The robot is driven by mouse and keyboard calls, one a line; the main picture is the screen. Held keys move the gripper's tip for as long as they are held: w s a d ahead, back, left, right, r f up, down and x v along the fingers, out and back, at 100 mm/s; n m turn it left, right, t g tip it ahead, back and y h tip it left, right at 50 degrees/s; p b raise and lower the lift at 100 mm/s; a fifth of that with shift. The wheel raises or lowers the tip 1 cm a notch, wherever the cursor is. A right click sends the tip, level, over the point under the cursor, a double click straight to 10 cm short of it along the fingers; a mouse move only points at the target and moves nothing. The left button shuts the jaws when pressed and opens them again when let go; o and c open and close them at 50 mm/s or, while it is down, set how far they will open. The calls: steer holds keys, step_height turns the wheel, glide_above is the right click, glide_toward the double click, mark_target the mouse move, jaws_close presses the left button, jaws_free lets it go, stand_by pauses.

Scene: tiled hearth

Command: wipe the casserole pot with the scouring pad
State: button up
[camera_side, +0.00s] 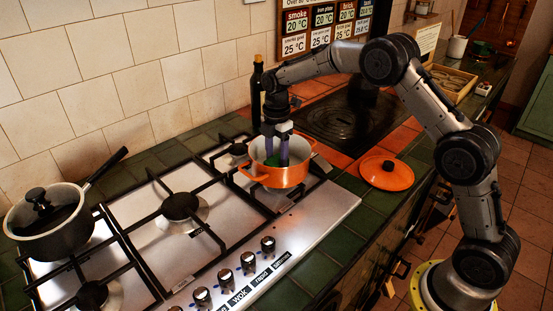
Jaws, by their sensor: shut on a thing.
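The casserole pot (278,176) is orange with a pale inside and stands without its lid on the right rear part of the hob. My gripper (276,160) points down into the pot, with its fingers below the rim. It is shut on the scouring pad (271,161), of which a small green part shows between and beside the fingers. The fingers and the pot wall hide most of the pad. I cannot tell whether the pad touches the pot's inside.
A dark bottle (257,95) stands close behind my gripper. A grey saucepan (48,222) with a lid and long handle sits at the left. Black grates (130,245) stand up from the steel hob.

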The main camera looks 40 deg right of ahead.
steer(key=shift+d, duration=1.1)
steer(key=a, duration=0.3)
steer(key=shift+a+f, duration=0.1)
steer(key=shift+a, duration=0.25)
step_height(320, 180, up, 8)
steer(key=shift+f, duration=0.1)
steer(key=shift+r, duration=0.25)
steer(key=shift+s, duration=0.1)
